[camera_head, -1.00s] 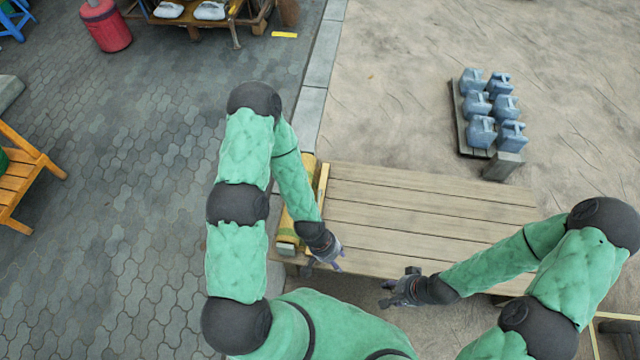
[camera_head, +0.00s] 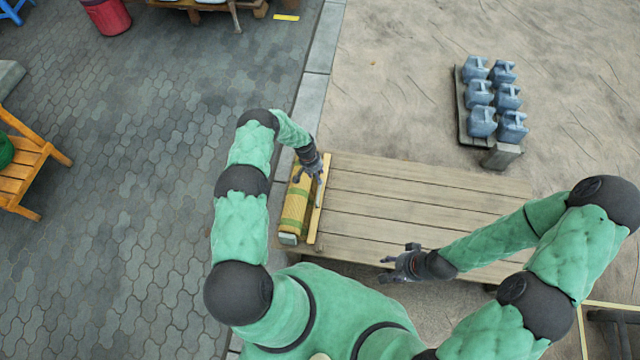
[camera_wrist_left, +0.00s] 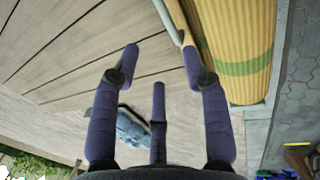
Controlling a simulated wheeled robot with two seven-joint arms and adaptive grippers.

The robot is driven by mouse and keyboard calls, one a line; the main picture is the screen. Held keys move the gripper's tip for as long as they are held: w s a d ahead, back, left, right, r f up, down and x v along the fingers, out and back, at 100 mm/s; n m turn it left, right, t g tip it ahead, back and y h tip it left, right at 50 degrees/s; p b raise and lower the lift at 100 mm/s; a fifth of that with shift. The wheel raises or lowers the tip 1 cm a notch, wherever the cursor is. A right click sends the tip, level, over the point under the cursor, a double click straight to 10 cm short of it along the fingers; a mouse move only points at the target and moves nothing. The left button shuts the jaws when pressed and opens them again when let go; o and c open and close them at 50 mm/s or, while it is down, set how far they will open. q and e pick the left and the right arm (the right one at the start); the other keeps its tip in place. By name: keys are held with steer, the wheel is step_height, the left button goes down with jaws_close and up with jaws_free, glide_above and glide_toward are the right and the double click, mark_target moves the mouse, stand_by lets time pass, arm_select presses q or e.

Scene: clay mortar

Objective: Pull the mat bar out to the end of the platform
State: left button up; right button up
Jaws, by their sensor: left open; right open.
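The mat bar (camera_head: 318,212) is a pale wooden strip along the right side of a rolled yellow mat with green bands (camera_head: 296,210). Both lie at the left end of the slatted wooden platform (camera_head: 420,205). My left gripper (camera_head: 312,177) is open over the far part of the bar. In the left wrist view its purple fingers (camera_wrist_left: 158,55) are spread. The bar (camera_wrist_left: 166,18) passes close to the right finger there, beside the yellow roll (camera_wrist_left: 238,45); I cannot tell whether they touch. My right gripper (camera_head: 393,259) is open and empty above the platform's near edge.
Blue-grey jugs (camera_head: 480,92) stand on a low pallet beyond the platform's far right. A stone curb (camera_head: 318,60) runs away from the platform's left end. A wooden chair (camera_head: 22,165) is far left. The platform's slats between the grippers are clear.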

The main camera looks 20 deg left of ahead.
mark_target(320, 187)
arm_select(q)
steer(key=b+x, duration=0.1)
steer(key=x, duration=0.2)
steer(key=b+x, duration=0.1)
steer(key=x, duration=0.3)
steer(key=a+b+x, duration=0.1)
steer(key=x, duration=0.2)
steer(key=shift+w+f+b, duration=0.25)
steer(key=shift+f+b, duration=0.15)
jaws_close()
